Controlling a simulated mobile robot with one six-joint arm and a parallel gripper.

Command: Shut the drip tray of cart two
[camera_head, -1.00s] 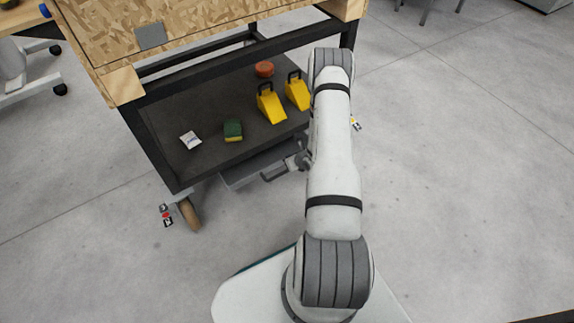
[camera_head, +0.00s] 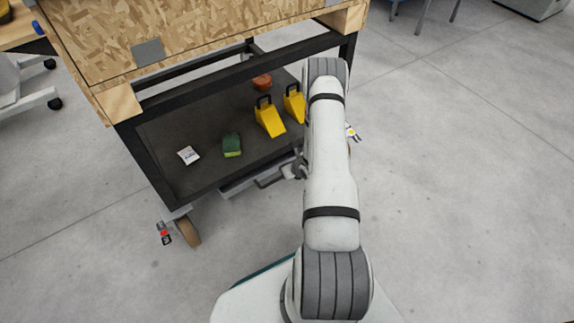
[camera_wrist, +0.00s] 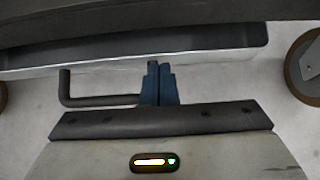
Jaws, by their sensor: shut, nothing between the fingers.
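The grey drip tray (camera_head: 236,187) shows as a thin strip under the front edge of the cart's lower shelf. A dark bar handle (camera_head: 270,183) sticks out from it. In the wrist view, the tray (camera_wrist: 210,48) runs across below the dark shelf edge, with its handle (camera_wrist: 90,101) bent out at left. My gripper (camera_head: 299,165) is at the tray's front, partly hidden by my arm. In the wrist view, its blue fingers (camera_wrist: 154,66) are shut and empty, their tips at the tray's front face. The handle's right part passes behind or beside the fingers.
The cart's lower shelf (camera_head: 195,180) bears a white packet (camera_head: 188,155), a green sponge (camera_head: 232,145), yellow wedges (camera_head: 270,118) and a reddish round thing (camera_head: 262,82). A caster (camera_head: 188,231) stands at the front left corner. Floor (camera_head: 460,190) at right is clear.

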